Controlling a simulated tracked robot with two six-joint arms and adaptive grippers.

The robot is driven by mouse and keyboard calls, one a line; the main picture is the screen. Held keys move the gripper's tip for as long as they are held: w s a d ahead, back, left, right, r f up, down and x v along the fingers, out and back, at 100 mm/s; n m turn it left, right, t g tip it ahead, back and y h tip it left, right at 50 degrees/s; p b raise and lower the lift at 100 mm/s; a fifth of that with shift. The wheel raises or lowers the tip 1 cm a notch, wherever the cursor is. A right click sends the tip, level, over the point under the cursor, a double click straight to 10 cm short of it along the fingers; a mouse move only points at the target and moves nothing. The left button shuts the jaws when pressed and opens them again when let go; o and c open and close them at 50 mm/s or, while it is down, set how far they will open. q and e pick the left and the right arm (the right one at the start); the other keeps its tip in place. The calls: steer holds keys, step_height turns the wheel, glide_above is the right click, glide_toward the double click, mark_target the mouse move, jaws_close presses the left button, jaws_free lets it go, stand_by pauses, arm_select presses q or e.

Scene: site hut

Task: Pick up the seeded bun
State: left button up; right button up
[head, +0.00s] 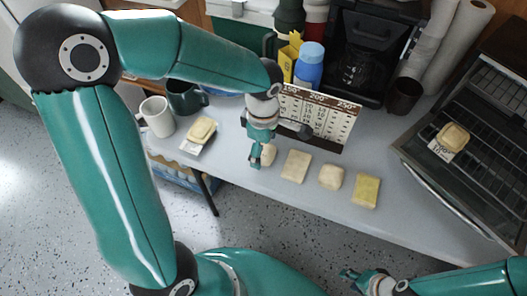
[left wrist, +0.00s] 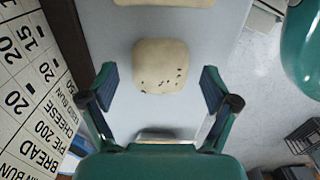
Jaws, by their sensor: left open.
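The seeded bun (left wrist: 160,66) is pale and rounded, with a few dark seeds, in the left wrist view. It lies on the grey table between and just beyond the fingertips of my left gripper (left wrist: 160,88), which is open and empty. In the head view the left gripper (head: 257,157) points down at the bun (head: 269,155), partly hiding it; seeds are too small to tell there. My right gripper (head: 366,281) is at the bottom right, away from the table items; its jaw opening is unclear.
More baked pieces lie rightward in a row: a pale one (head: 295,167), another (head: 331,177) and a yellowish one (head: 366,190). Left are a white mug (head: 158,117) and a piece on a card (head: 201,130). An open oven (head: 425,165) is right.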

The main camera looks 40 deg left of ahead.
arm_select(q)
steer(key=shift+f, duration=0.6)
steer(key=c, duration=1.2)
steer(key=shift+r, duration=0.1)
steer(key=shift+c, duration=0.2)
